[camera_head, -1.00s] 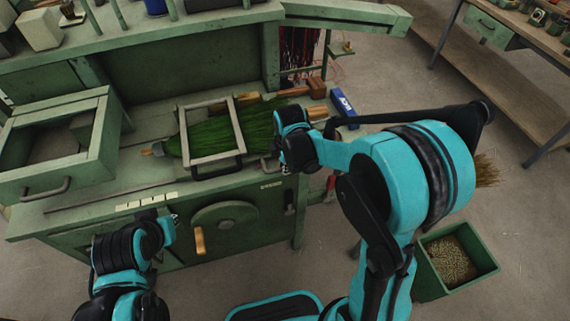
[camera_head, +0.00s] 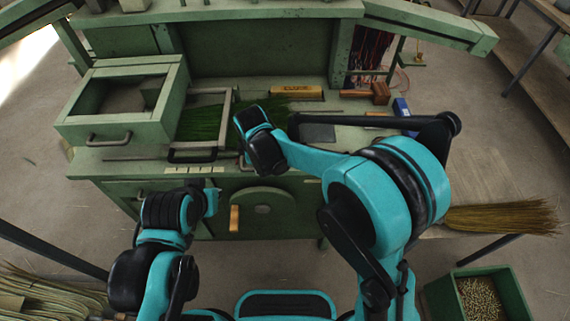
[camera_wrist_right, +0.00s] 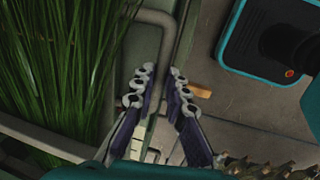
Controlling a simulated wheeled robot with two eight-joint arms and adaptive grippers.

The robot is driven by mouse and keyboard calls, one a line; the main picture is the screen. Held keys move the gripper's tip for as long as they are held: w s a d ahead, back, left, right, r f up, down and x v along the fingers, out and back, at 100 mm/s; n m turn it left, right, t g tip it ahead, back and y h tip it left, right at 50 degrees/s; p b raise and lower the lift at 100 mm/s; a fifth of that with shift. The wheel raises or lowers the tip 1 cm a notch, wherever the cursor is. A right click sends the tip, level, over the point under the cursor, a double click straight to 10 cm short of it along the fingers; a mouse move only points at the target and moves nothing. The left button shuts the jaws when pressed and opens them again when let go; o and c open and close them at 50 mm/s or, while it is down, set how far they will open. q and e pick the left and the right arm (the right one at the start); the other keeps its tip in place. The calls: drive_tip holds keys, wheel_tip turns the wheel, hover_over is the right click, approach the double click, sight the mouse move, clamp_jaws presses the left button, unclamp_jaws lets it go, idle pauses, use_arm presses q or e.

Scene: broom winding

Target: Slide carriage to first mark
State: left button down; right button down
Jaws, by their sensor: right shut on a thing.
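The carriage is a grey frame (camera_head: 228,112) over green broom bristles (camera_head: 202,123) on the green bench. A dark handle (camera_head: 190,158) is at its front. Its left side is close beside the green box, partly hidden by it. Pale mark labels (camera_head: 192,170) line the bench front just below the carriage. My right gripper (camera_wrist_right: 160,85) is at the carriage's right side, shut on a grey bent bar (camera_wrist_right: 155,17); the head view hides its fingertips. My left gripper (camera_head: 212,199) is low in front of the bench, apart from the carriage; its fingers are too small to judge.
The green box (camera_head: 120,128) with a front handle stands left of the carriage. A wooden handle (camera_head: 235,218) sticks out from the bench front. A green bin (camera_head: 450,300) stands on the floor.

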drive_tip(key=a, duration=0.8)
drive_tip(key=shift+s+a, duration=0.1)
drive_tip(key=shift+s, duration=0.1)
drive_tip(key=c, duration=1.5)
unclamp_jaws()
drive_tip(key=shift+c, duration=0.2)
drive_tip(key=shift+r, duration=0.1)
wheel_tip(320, 180, up, 12)
drive_tip(key=s, duration=0.2)
drive_tip(key=shift+f, duration=0.2)
